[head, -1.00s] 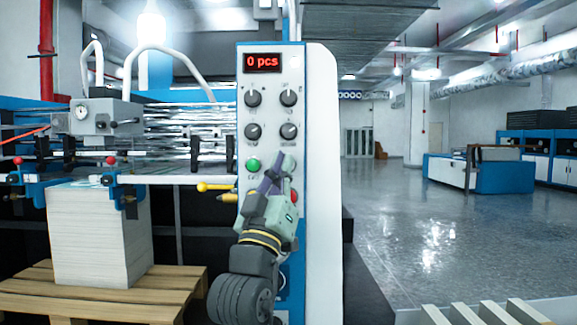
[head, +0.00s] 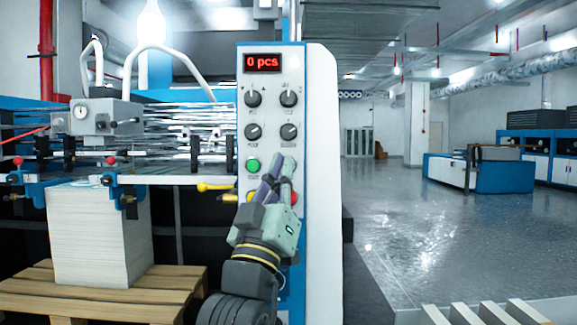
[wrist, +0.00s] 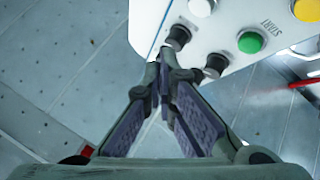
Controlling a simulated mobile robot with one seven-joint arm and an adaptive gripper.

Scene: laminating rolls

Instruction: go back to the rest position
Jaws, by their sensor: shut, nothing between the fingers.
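My gripper (head: 281,168) is in front of the lower part of the machine's control panel (head: 270,99), just right of and below the green button (head: 253,166). It partly covers the red button (head: 294,198) and the yellow button near it. In the wrist view my gripper (wrist: 165,85) has its fingertips together, with nothing between them. The panel (wrist: 225,22) lies beyond the fingertips there, with the green START button (wrist: 250,42) to their right. I cannot tell the exact gap between fingertips and panel, but I see no contact with a button.
A yellow-knobbed lever (head: 203,187) sticks out left of the panel. A paper stack (head: 95,235) stands on a wooden pallet (head: 180,290) at the left. The display (head: 262,62) reads "0 pcs". Open floor (head: 430,235) stretches to the right, with a blue-and-white machine (head: 480,172) farther back.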

